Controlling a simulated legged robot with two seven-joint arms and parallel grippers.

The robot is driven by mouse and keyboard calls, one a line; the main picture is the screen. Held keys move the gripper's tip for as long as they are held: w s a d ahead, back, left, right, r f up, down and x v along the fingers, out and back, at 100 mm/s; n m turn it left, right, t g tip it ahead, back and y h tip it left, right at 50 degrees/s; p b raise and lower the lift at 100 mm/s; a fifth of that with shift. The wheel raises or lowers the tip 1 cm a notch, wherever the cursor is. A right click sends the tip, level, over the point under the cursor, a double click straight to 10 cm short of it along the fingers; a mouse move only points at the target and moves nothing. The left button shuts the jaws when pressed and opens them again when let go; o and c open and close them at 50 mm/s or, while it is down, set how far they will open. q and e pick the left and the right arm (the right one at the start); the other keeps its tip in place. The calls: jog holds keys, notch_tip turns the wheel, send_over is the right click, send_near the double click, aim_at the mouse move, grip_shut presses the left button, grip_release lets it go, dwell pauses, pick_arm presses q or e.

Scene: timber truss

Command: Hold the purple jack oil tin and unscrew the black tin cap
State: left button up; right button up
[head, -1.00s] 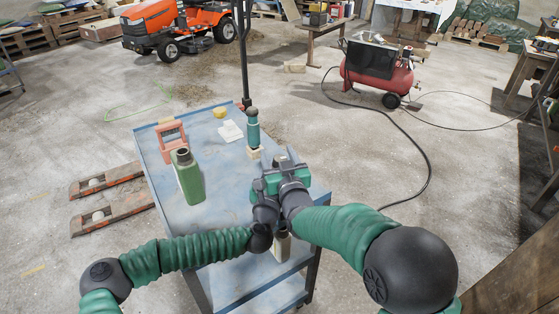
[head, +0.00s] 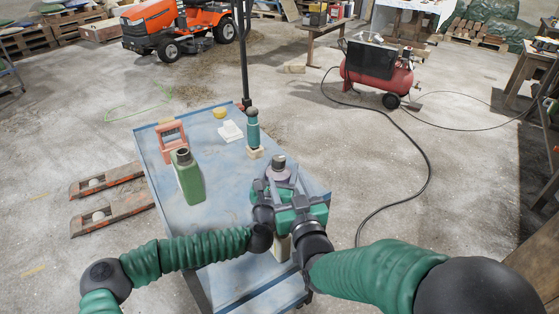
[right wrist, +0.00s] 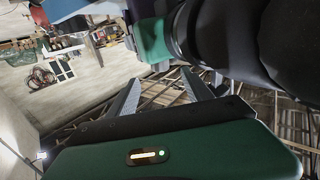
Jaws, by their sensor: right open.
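The purple tin (head: 278,175) with its black cap (head: 278,161) stands upright on the near right part of the blue cart, partly hidden by my grippers. My right gripper (head: 296,186) is just in front of and to the right of the tin, below cap height in the picture. In the right wrist view its two grey fingers (right wrist: 163,92) are apart with nothing between them. My left gripper (head: 262,192) is at the tin's near left side, largely covered by the right one. Whether its fingers close on the tin cannot be seen.
The blue cart (head: 215,218) also carries a green canister (head: 188,178), a teal bottle-like object (head: 252,128), a red-orange frame (head: 171,138), a white item (head: 230,131) and a yellow item (head: 220,112). A red compressor (head: 380,75) stands on the floor beyond.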

pick_arm(q)
jog(key=o, duration=0.4)
jog(key=shift+o, duration=0.2)
jog(key=v, duration=1.2)
